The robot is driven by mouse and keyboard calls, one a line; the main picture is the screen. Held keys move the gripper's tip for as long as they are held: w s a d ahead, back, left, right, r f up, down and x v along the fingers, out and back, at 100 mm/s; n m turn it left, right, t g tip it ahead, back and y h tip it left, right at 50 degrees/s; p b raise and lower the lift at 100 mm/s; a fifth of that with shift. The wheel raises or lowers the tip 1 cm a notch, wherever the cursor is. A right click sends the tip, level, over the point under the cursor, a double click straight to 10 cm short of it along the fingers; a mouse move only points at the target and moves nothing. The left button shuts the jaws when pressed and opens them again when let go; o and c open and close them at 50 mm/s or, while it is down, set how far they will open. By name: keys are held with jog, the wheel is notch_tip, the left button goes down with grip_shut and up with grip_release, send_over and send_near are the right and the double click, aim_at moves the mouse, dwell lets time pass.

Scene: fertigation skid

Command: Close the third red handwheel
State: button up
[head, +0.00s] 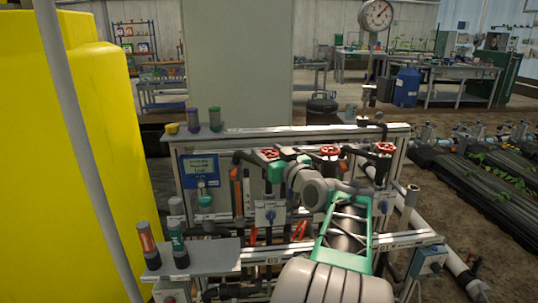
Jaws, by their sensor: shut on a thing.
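Three red handwheels sit in a row on the skid's upper pipework: a right one (385,148), a middle one (330,150) and a left one (268,154). My arm reaches in from the lower right, and its wrist lies in front of the pipes between the left and middle wheels. My gripper (281,156) is at the left handwheel and shut on it. The fingertips are small and partly hidden by my wrist, so the exact grip on the rim cannot be made out. The right and middle wheels are free of the gripper.
A yellow tank (70,130) fills the left side. A grey shelf (205,257) with bottles stands front left. The skid's front rail (400,241) and a pressure gauge (376,14) are close by. Planted beds lie at the right.

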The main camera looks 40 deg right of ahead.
jog(key=shift+m+g+h, duration=0.5)
jog(key=shift+m+h, duration=0.5)
jog(key=shift+h, duration=0.4)
jog(key=o, duration=1.4)
jog(key=v, duration=0.7)
jog(key=shift+s+a, duration=0.1)
jog(key=shift+s, duration=0.25)
